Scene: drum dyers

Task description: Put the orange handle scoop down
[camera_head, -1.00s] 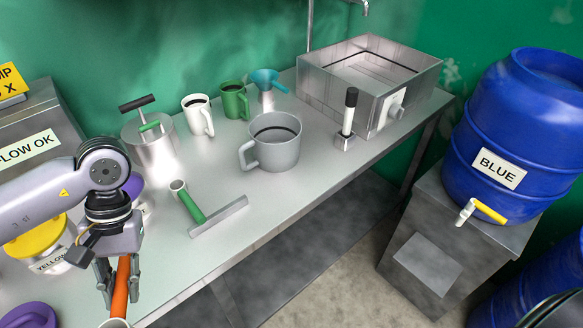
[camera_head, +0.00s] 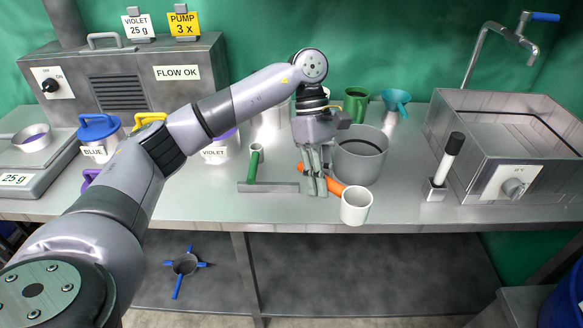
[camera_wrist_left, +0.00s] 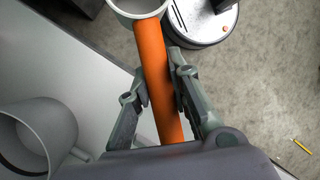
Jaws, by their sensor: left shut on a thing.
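The orange handle scoop has a white cup (camera_head: 356,205) and an orange handle (camera_head: 333,187). My left gripper (camera_head: 317,190) is shut on the handle, with its fingers pointing down. The cup is to the right of the fingers, over or near the bench's front edge, in front of the grey mug. In the left wrist view the orange handle (camera_wrist_left: 153,50) runs between the two fingers, with the cup rim (camera_wrist_left: 140,8) at the top. I cannot tell whether the scoop touches the bench (camera_head: 210,198). My right gripper is not in view.
A grey mug (camera_head: 360,160) stands just behind the scoop. A black-handled tool (camera_head: 445,165) and a metal sink (camera_head: 505,145) are at right. Bare bench shows between the mug and the sink.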

